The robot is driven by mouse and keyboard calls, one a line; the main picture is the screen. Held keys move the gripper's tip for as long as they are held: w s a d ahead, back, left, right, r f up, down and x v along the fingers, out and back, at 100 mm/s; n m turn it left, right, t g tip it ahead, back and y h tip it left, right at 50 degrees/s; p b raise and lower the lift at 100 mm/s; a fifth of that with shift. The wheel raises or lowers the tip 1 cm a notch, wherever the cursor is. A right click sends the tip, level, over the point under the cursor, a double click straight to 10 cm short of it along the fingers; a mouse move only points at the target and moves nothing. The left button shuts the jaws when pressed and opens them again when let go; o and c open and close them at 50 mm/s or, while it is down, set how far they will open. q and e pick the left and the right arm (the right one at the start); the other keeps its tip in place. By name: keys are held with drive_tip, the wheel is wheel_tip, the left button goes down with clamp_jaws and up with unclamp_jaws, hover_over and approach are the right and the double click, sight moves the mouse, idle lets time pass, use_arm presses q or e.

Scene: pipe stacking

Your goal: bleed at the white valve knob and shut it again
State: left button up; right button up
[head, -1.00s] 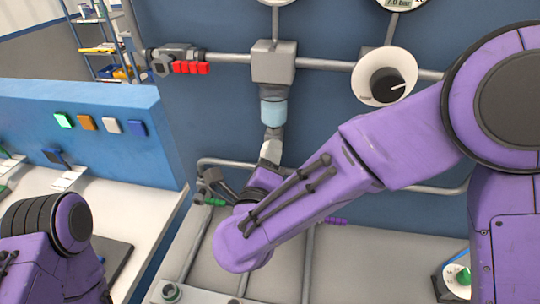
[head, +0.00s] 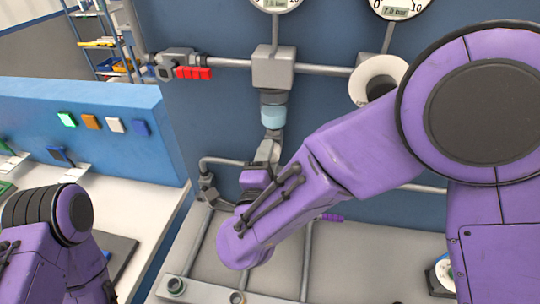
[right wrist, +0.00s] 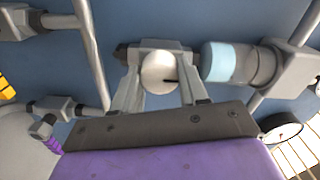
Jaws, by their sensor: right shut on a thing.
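The white valve knob (right wrist: 159,73) sits between the two fingers of my right gripper (right wrist: 158,80) in the right wrist view. The gripper is shut on it. The valve body is beside a light-blue clear section (right wrist: 218,62), which also shows in the head view (head: 273,116). In the head view my right gripper (head: 268,152) is at the grey fitting below this section. My wrist hides the knob there. My left arm shows at lower left, but its gripper is out of view.
A red-handled valve (head: 193,73) is on the upper pipe at left. A large white dial knob (head: 376,80) is partly behind my right arm. Two gauges (head: 275,4) (head: 403,6) are at the top. Coloured buttons (head: 104,123) line the blue partition at left.

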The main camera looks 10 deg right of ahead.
drive_tip(key=shift+f, duration=0.1)
idle(0.4)
drive_tip(key=o, duration=1.1)
drive_tip(key=shift+c, duration=0.2)
drive_tip(key=shift+s, duration=0.1)
drive_tip(key=b+v, duration=0.3)
drive_tip(key=v, duration=0.7)
drive_tip(key=shift+s, duration=0.25)
drive_tip(key=shift+a, duration=0.1)
